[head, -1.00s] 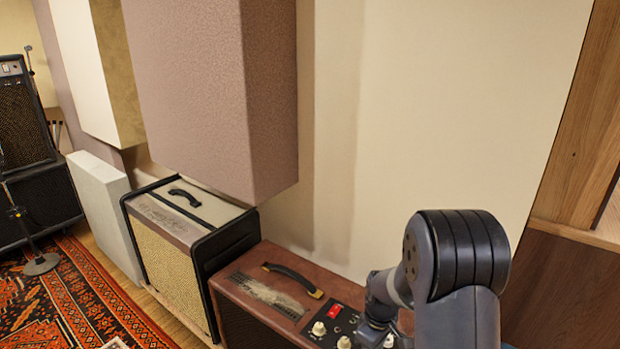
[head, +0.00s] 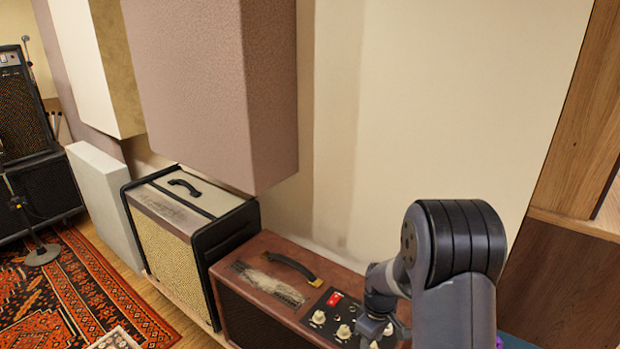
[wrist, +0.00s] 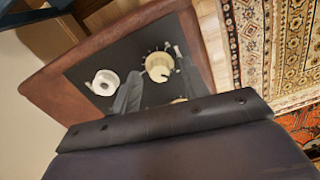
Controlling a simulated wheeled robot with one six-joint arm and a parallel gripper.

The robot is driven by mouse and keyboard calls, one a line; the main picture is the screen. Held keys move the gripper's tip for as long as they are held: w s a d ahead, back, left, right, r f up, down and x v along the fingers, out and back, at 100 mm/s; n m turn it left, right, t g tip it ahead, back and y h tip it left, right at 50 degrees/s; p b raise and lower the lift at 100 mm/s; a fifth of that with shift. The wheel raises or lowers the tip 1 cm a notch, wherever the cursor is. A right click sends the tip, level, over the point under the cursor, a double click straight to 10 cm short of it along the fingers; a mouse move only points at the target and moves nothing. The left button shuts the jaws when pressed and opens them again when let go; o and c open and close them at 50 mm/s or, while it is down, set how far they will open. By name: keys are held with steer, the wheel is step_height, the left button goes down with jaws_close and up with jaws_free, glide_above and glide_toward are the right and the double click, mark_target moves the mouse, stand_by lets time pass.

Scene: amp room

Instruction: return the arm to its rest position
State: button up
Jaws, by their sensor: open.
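My arm (head: 453,265) rises at the lower right of the head view, bent over the brown amp (head: 262,262). The fingers are over the amp's black control panel (wrist: 120,72), close to a cream knob (wrist: 158,66) and a white knob (wrist: 105,82). I cannot tell whether a fingertip touches a knob. In the head view the gripper is low down, partly hidden by my arm and the frame edge.
A tan-grilled amp (head: 172,250) stands left of the brown amp. A mauve wall panel (head: 215,90) hangs above them. Wooden shelving (head: 575,150) is at the right. A patterned rug (head: 75,300) covers the floor at left, with a mic stand base (head: 42,255) on it.

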steer(key=shift+f+m, duration=0.15)
steer(key=shift+m, duration=0.65)
steer(key=m+b, duration=0.1)
steer(key=m, duration=0.5)
steer(key=m+b, duration=0.1)
steer(key=m, duration=0.3)
steer(key=m+b, duration=0.2)
steer(key=m, duration=0.2)
steer(key=shift+d+m, duration=0.1)
steer(key=shift+m, duration=0.3)
steer(key=shift+s+r+p, duration=0.1)
steer(key=shift+r+p, duration=0.9)
steer(key=shift+r, duration=2)
